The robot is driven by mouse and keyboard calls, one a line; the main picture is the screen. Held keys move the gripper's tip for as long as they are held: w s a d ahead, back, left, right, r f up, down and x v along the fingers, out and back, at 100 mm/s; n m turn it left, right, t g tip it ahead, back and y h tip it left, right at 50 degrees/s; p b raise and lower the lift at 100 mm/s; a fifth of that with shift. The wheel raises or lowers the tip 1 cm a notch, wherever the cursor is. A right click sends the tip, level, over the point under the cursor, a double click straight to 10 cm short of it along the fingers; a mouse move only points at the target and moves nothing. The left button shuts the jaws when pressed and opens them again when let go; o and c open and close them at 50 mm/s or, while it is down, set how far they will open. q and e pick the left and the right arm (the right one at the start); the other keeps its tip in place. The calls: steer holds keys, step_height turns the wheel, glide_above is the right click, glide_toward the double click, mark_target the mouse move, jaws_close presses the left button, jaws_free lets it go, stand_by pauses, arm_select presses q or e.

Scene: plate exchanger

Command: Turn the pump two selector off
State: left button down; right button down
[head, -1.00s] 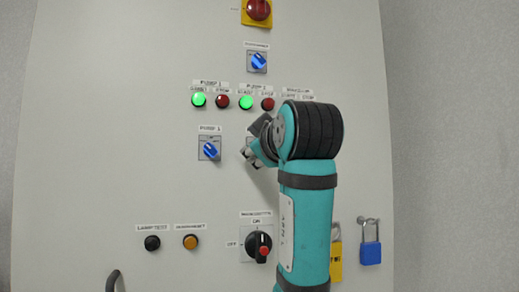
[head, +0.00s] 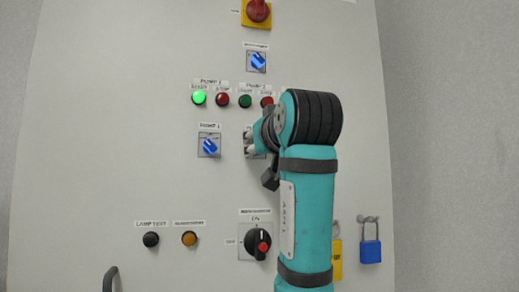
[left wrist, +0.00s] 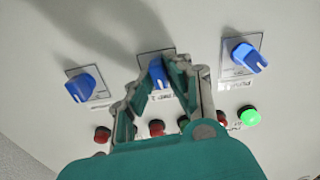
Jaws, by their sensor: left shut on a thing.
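The pump two selector is a blue knob (left wrist: 157,76) on a square plate, in the middle of a row of three in the left wrist view. My left gripper (left wrist: 163,78) is shut on this knob, with a finger on each side. In the head view my left gripper (head: 252,144) is at the panel, just right of the pump 1 selector (head: 210,146), and hides the pump two knob. The pump two green lamp (head: 245,101) is dark, while the pump 1 green lamp (head: 199,97) is lit. My right gripper is not in view.
Another blue selector (head: 257,61) and a red emergency knob (head: 257,10) sit above. A black rotary switch (head: 258,243), a black button (head: 151,240) and an orange button (head: 189,239) sit lower. A blue padlock (head: 370,250) hangs at right. The panel's left side is clear.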

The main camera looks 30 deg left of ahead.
arm_select(q)
steer(key=shift+r+m, duration=0.15)
steer(key=shift+m, duration=0.45)
steer(key=c, duration=1.3)
jaws_free()
steer(key=shift+w, duration=0.1)
steer(key=v, duration=1.2)
